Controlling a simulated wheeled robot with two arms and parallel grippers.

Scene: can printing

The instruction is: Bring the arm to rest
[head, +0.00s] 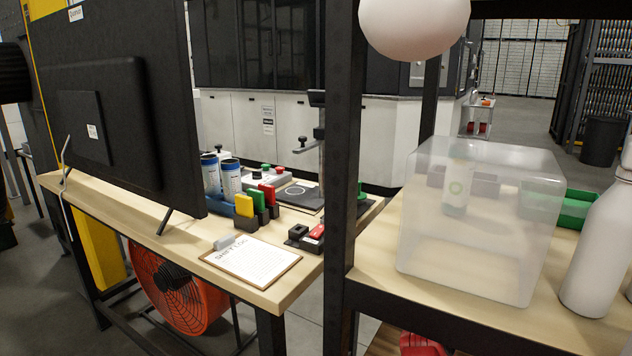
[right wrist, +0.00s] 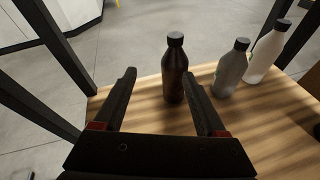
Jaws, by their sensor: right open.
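My right gripper (right wrist: 158,74) is open in the right wrist view, with a gap between its two dark fingers. A dark bottle (right wrist: 175,80) stands upright on a wooden surface (right wrist: 270,125) beyond the fingers, near the right fingertip in the picture. I cannot tell how far apart they are, but the jaws are not closed on it. A grey bottle (right wrist: 231,70) and a white bottle (right wrist: 266,52) stand to its right. The right gripper does not show in the head view. My left gripper is in neither view.
The left bench holds a monitor (head: 110,120), cans (head: 230,182), coloured blocks and a clipboard (head: 250,263). A red fan (head: 180,290) sits below.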

